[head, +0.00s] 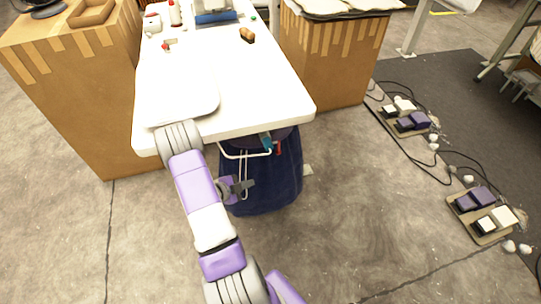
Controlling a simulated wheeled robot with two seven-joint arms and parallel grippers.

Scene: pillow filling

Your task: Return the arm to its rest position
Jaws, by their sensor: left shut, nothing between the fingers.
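My left arm comes in from the bottom and reaches up to the near edge of the white table (260,85). My left gripper (241,187) is small and dark, beside the arm, in front of the dark blue bag (275,185) below the table's near edge. It is shut and empty. I cannot tell whether it touches the bag. My right gripper is not in view.
A white, rounded flat thing (190,102) lies on the table's near left. Cardboard-brown boxes (75,75) (335,60) flank the table. The floor between is clear.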

